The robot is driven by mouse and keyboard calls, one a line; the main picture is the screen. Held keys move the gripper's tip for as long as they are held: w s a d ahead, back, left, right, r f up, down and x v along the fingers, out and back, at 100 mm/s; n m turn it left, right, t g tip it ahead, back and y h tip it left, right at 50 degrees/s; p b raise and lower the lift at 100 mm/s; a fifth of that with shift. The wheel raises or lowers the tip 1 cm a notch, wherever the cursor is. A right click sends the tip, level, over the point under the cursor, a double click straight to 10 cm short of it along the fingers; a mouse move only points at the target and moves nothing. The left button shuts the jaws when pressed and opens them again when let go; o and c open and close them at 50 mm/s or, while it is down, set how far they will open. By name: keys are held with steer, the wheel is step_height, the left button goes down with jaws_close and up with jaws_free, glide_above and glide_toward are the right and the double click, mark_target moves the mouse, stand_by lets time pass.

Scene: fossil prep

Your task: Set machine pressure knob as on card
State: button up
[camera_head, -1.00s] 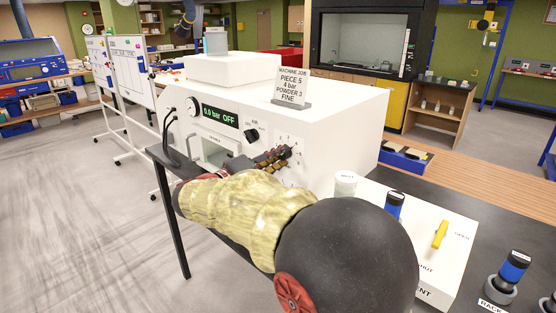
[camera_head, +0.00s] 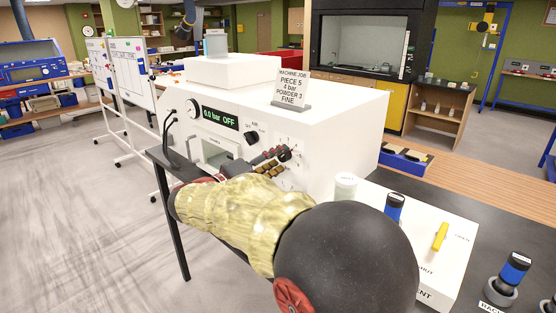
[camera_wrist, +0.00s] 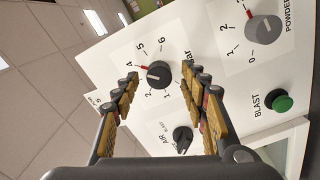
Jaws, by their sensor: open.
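The job card (camera_head: 291,88) on the white machine (camera_head: 330,125) reads piece 5, 4 bar, powder 3, fine. The pressure knob (camera_wrist: 159,76) is round and black, with numbers around it and a "bar" label. Its red pointer is at the 4 in the wrist view. In the head view the knob (camera_head: 284,153) is just beyond my fingers. My gripper (camera_wrist: 160,73) is open, one finger on each side of the knob in the wrist view; I see no contact. In the head view my gripper (camera_head: 270,162) is near the panel.
The black air knob (camera_wrist: 182,139), grey powder knob (camera_wrist: 265,28) and green blast button (camera_wrist: 280,102) are close by on the panel.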

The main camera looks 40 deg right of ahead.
steer(key=a, duration=1.1)
steer(key=shift+s, duration=0.45)
